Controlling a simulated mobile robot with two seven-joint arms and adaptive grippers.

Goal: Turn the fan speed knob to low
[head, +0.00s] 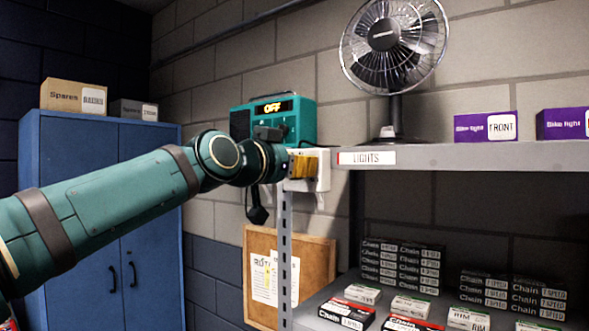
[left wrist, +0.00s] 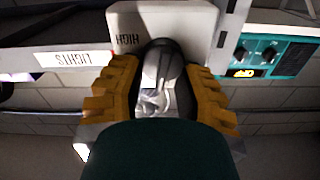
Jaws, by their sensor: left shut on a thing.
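A white control box (head: 322,180) sits at the left end of the shelf; in the left wrist view the box (left wrist: 190,20) carries the word HIGH, seen upside down. My left gripper (head: 303,166) is at this box with its yellow fingers. In the left wrist view the gripper (left wrist: 160,95) is shut on a dark and grey knob (left wrist: 158,60), one finger on each side. Which mark the knob points to cannot be told. The fan (head: 395,45) stands on the shelf above and to the right. My right gripper is not in view.
A teal radio-like unit (head: 300,118) reading OFF is mounted behind my left wrist. The shelf (head: 440,156) with a LIGHTS label holds purple boxes (head: 485,126). A blue cabinet (head: 150,250) stands left, a cork board (head: 315,262) below, and a lower shelf holds chain boxes (head: 402,262).

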